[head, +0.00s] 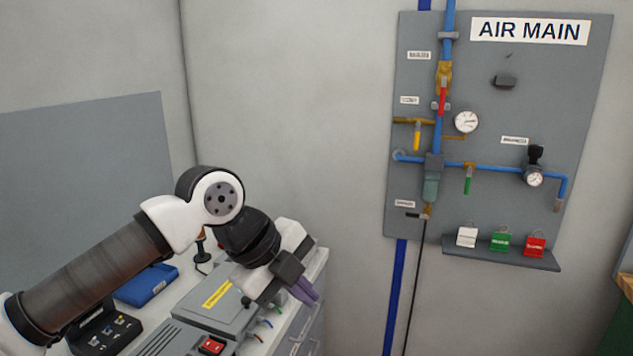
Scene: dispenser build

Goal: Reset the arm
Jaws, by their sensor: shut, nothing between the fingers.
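My arm reaches in from the lower left in the head view, bent at a white and black joint. My gripper (304,291) is at its end, pointing down and to the right, with purplish fingertips. The fingers are shut with nothing held. The gripper is above the right part of the bench, near a grey machine (208,303) with a yellow label and a red switch. It is well apart from the AIR MAIN panel (594,100) on the wall.
The panel carries blue pipes, gauges and coloured valve handles. Below, a shelf (500,259) holds a white, a green (501,241) and a red tag (535,245). A blue tray (147,286) and a black box (103,331) are beside my arm. The space between bench and panel looks clear.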

